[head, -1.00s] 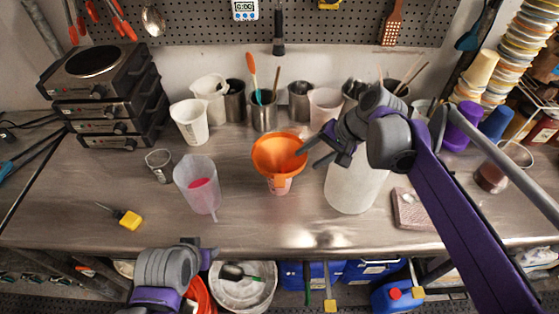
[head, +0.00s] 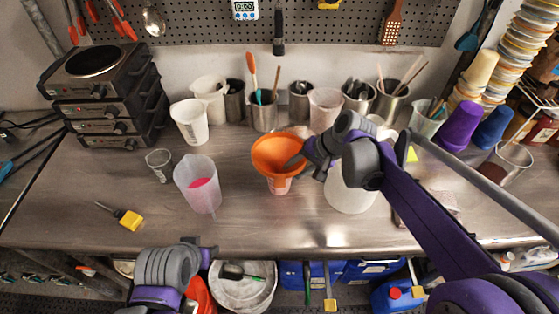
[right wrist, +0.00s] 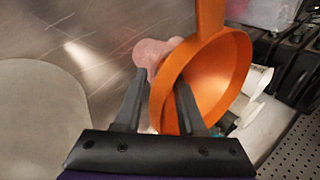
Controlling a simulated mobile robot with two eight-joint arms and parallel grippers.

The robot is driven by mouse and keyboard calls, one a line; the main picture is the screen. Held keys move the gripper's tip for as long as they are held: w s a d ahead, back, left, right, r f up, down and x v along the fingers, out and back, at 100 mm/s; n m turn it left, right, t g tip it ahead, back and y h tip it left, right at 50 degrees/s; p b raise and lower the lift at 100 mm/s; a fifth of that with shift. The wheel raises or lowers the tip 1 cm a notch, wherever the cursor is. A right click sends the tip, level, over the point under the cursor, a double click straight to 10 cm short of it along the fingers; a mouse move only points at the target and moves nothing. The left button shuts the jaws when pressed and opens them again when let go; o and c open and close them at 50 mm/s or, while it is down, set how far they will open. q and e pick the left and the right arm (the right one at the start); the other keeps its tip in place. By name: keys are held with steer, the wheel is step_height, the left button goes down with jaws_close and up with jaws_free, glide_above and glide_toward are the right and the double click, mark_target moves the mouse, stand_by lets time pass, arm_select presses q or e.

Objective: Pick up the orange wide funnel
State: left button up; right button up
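The orange wide funnel (head: 268,146) sits upright, mouth up, in a small pinkish cup (head: 279,187) near the middle of the bench. My right gripper (head: 303,163) is at the funnel's right rim. In the right wrist view my right gripper (right wrist: 160,78) has its fingers apart, straddling the wall of the orange funnel (right wrist: 222,70). One finger lies over the inside of the bowl, the other outside it. The pinkish cup (right wrist: 152,52) shows beyond the fingers. My left gripper (head: 207,254) is low at the bench's front edge; its fingers are not clear.
A white bucket (head: 345,197) stands just right of the funnel, partly behind my right arm. A translucent jug (head: 198,185) with something pink stands to the left. Metal pots (head: 264,117) line the back. The bench front between them is clear.

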jaws_close()
arm_select(q)
steer(key=shift+w+r, duration=0.15)
steer(key=shift+r, duration=0.2)
arm_select(e)
step_height(320, 180, up, 10)
stand_by(0.5)
